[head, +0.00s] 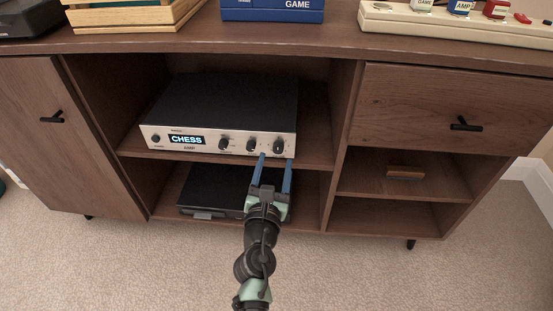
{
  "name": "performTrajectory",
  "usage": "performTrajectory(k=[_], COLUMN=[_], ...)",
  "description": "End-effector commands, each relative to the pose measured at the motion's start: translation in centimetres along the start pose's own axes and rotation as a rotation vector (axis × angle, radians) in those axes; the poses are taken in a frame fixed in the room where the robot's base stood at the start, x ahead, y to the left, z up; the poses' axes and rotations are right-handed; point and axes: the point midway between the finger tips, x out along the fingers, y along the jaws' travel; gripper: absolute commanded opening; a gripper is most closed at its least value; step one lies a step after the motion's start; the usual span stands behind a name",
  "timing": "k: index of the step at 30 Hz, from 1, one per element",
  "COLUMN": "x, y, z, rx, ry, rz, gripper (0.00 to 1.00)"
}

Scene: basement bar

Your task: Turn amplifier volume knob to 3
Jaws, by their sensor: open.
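The amplifier (222,116) sits on the upper shelf of the cabinet's open middle bay in the head view. It has a black top and a silver front with a display reading CHESS and an AMP label. One small knob (156,138) is left of the display. Three more, the left knob (224,143), the middle knob (251,145) and the right knob (278,145), are on the right half. Which one is volume, and their settings, I cannot read. My gripper (275,158) is open, its two blue fingers pointing at the front just below the right knob. Contact is unclear.
A black box-shaped device (213,190) lies on the lower shelf, partly behind my gripper. The cabinet (335,45) has a left door, a right drawer (435,105) and side dividers around the bay. A small brown item (405,172) lies on the right shelf.

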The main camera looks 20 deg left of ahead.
Motion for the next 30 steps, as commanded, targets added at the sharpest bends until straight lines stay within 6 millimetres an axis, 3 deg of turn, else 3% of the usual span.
performTrajectory(k=[7,19,27,30], x=[2.6,3.2,3.1,3.1], y=[0.0,0.0,0.0,0.0], z=[-0.1,0.0,0.0,0.0], rx=[0.000,0.001,0.001,0.001], ry=[-0.001,0.000,0.000,0.000], rz=[0.001,-0.001,0.000,0.000], gripper=[0.62,0.62,0.14,0.00])
